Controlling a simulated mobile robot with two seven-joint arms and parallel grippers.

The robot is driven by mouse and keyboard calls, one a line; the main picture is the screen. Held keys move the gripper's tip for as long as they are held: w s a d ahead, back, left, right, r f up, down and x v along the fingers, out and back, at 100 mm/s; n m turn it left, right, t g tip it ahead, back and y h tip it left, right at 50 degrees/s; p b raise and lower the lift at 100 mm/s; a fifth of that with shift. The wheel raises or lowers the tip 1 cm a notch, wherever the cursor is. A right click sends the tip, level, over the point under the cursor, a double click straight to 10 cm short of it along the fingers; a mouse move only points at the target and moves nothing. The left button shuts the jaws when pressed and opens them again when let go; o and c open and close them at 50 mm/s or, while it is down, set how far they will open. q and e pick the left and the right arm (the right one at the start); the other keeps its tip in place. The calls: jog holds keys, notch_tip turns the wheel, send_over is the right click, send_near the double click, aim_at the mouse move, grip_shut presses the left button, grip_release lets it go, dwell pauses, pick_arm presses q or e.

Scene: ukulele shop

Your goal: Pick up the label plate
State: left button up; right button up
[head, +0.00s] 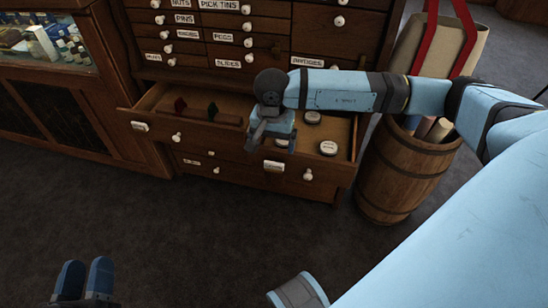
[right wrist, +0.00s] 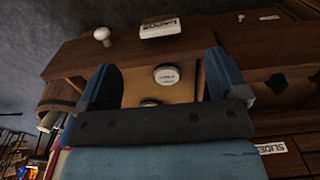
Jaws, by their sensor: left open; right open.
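A small pale label plate (head: 275,167) with dark lettering is at the front of the open drawer, towards its right side. It also shows in the right wrist view (right wrist: 160,27), near a white knob, beyond the fingertips. My right gripper (head: 272,143) is over the open drawer, just behind the plate and apart from it. In the right wrist view its two blue fingers (right wrist: 160,64) are spread with nothing held between them. Another pale label plate (head: 140,126) is on the drawer front at the left. My left gripper (head: 85,272) is open and empty at the lower left, over the floor.
The open drawer (head: 342,170) holds round white-topped tins (head: 328,148) and dark red and green pieces at the left. Closed labelled drawers rise behind it. A wooden barrel (head: 402,176) stands at its right, a glass-fronted case (head: 45,45) at the left. The floor in front is clear.

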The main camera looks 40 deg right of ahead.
aim_at(274, 164)
notch_tip(274, 164, down, 4)
jog(key=shift+f+b, duration=0.2)
jog(key=shift+b, duration=0.3)
notch_tip(274, 164, down, 5)
jog(key=shift+d+f+b, duration=0.1)
jog(key=shift+d+b, duration=0.05)
jog(key=shift+b, duration=1.05)
pick_arm(q)
jog(key=f, duration=0.2)
jog(key=f+g, duration=0.2)
jog(key=f, duration=0.1)
jog(key=shift+d+f, duration=0.25)
jog(key=shift+f, duration=0.05)
pick_arm(e)
jog(key=c, duration=1)
